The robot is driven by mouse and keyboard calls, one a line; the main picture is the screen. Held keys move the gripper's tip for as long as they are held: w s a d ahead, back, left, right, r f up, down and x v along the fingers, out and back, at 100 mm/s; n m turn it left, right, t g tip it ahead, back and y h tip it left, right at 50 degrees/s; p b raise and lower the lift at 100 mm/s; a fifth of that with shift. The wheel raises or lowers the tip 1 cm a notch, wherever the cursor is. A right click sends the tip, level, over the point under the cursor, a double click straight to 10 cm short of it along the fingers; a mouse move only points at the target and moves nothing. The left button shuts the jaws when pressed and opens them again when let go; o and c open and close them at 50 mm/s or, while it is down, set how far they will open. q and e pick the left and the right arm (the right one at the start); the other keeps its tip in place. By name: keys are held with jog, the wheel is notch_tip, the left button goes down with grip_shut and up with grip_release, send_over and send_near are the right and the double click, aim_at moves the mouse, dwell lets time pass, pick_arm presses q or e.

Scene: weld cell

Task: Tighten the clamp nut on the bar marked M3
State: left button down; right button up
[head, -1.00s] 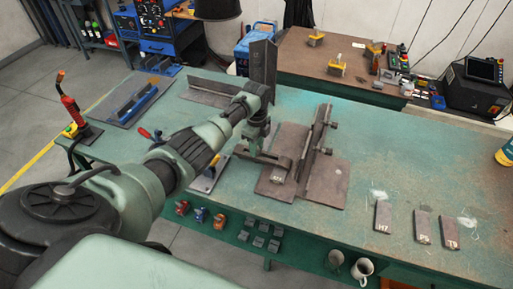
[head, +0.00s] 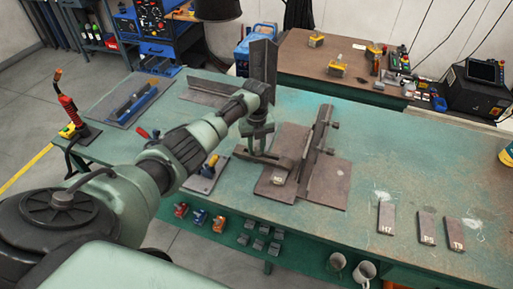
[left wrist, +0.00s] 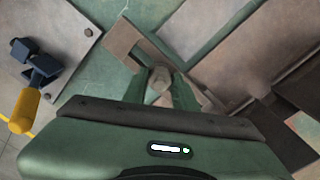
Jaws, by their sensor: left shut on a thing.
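My left gripper (head: 259,146) points down over the left end of a dark clamp bar (head: 271,160) on the near work table. In the left wrist view its green fingers (left wrist: 160,92) are shut on a small rounded, pale brown clamp nut (left wrist: 160,80). The bar passes beneath the fingers, and they hide part of it. A small tag (head: 278,179) sits at the bar's right end; its marking is too small to read surely. Flat steel plates (head: 325,185) and an upright angle piece (head: 319,145) lie just right of it. My right gripper is not in view.
Loose plates marked H7 (head: 386,217), P5 (head: 426,227) and T9 (head: 454,234) lie at the right. A tall dark upright (head: 263,62) stands behind my gripper. A yellow-handled toggle clamp (left wrist: 26,105) is at left in the wrist view. The table's right part is mostly clear.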

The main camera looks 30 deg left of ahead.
pick_arm(q)
jog(key=shift+w+r, duration=0.1)
jog(key=shift+r, duration=0.05)
dwell(0.4)
jog(key=c, duration=1.1)
grip_release()
notch_tip(320, 180, up, 8)
jog(key=shift+f+b, duration=0.15)
jog(key=shift+b, duration=0.45)
